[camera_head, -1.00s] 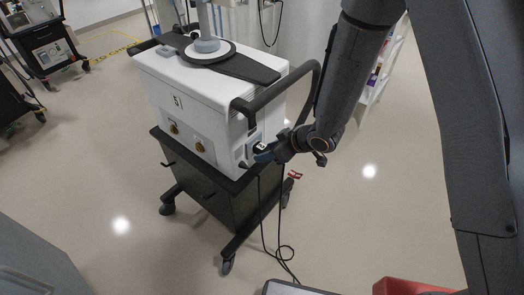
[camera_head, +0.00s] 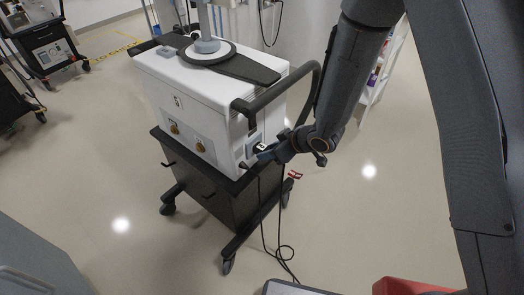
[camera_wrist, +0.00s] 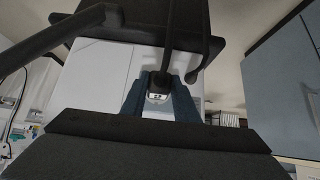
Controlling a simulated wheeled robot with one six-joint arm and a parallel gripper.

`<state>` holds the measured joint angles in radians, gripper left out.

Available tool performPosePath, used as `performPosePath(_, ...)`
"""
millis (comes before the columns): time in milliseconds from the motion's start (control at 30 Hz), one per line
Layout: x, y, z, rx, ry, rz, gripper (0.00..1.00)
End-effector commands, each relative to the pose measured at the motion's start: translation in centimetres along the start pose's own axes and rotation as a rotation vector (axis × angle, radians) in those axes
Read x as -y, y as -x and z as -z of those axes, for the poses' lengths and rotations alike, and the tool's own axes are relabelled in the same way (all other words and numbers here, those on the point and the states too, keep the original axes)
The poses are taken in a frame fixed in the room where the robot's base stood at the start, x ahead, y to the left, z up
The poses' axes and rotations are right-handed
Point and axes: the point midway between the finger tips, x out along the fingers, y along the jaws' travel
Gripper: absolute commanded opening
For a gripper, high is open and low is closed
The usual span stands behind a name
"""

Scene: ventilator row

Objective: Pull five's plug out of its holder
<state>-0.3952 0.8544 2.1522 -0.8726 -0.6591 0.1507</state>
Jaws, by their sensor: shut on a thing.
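The ventilator marked 5 (camera_head: 205,100) is a white box on a dark wheeled cart. My gripper (camera_head: 263,153) is at its right-hand side, below the black handle. In the wrist view my gripper's two blue fingers (camera_wrist: 159,100) are shut on a dark plug (camera_wrist: 157,85) with a small white label at its end. A dark cord rises in that view from the plug. The holder is mostly hidden behind the fingers and plug, so I cannot tell whether the plug is still seated in it.
A black handle (camera_head: 271,98) curves close above my gripper. Thin black cords (camera_head: 263,225) hang beside the cart and loop near the floor. Another ventilator cart (camera_head: 45,45) stands at the far left.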

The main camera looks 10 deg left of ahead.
Motion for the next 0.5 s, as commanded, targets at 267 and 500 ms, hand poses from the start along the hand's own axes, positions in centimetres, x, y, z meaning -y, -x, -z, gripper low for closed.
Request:
performPosePath(267, -0.01, 0.22, -0.26, 0.001, -0.001, 0.0, 0.0)
performPosePath(500, -0.03, 0.74, -0.79, 0.001, -0.002, 0.0, 0.0)
